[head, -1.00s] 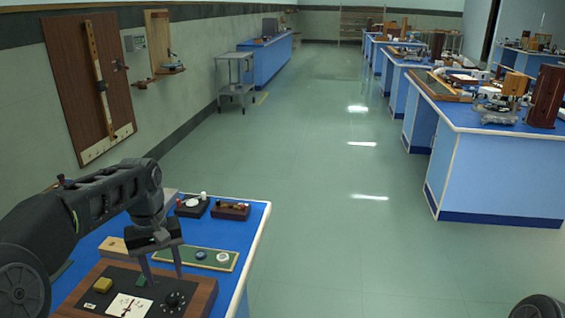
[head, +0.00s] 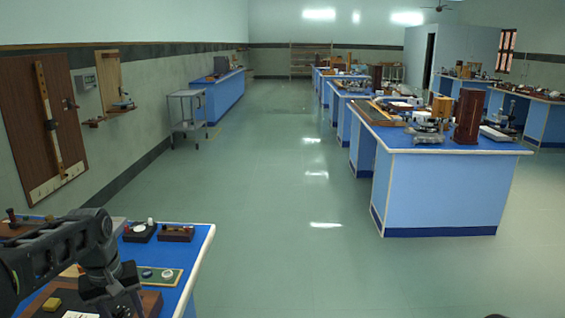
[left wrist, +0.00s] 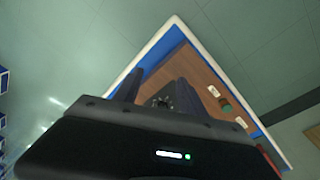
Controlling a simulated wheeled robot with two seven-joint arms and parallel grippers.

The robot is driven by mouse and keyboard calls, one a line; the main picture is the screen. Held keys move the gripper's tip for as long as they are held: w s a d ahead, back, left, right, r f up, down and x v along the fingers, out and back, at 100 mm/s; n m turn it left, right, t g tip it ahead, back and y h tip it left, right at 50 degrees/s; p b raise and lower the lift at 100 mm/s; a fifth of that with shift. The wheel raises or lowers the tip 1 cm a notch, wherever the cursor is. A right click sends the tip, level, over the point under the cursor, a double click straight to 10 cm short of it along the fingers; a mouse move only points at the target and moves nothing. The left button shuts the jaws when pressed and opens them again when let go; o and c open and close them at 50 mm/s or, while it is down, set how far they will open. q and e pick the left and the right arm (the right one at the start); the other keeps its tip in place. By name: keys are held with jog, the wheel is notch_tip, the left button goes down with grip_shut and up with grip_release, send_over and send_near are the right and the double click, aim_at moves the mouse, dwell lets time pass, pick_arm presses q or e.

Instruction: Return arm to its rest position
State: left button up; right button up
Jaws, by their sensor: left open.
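My left arm (head: 60,255) comes in low at the left of the head view, over the blue bench (head: 197,245). My left gripper (head: 115,303) points down above a wooden-framed instrument (head: 152,300), its tips near the lower picture edge. In the left wrist view my left gripper (left wrist: 157,88) shows two dark fingers spread apart with nothing held between them. Beyond them is the wooden board of the instrument (left wrist: 190,65) with a black knob (left wrist: 163,101). My right gripper is not in view.
A green tray with round pieces (head: 174,281) and two small dark boxes (head: 176,233) lie on the bench. A grey trolley (head: 187,112) stands by the left wall. Blue benches with apparatus (head: 440,190) stand at right. The floor between is clear.

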pick_arm(q)
jog(key=w+d+f+m+t+h, duration=0.1)
jog(key=w+d+f+m+t, duration=0.15)
jog(key=d+f, duration=0.45)
jog(key=w+d+f+m+t+h, duration=0.1)
jog(key=w+d+f, duration=0.2)
jog(key=d+f, duration=0.35)
jog(key=s+d+f+h, duration=0.1)
jog(key=s+d+f, duration=0.4)
jog(key=f, duration=0.3)
jog(key=s+d+f, duration=0.4)
jog(key=s+f, duration=0.1)
jog(key=f, duration=0.3)
jog(key=s+d+f+g, duration=0.2)
jog(key=s+d+f, duration=0.1)
jog(key=s, duration=0.6)
jog(key=s+d+f+m+g+h, duration=0.1)
jog(key=s+d+f, duration=0.3)
jog(key=s, duration=0.6)
jog(key=shift+d+f+g, duration=0.15)
jog(key=shift+f+g, duration=0.25)
jog(key=shift+g, duration=0.25)
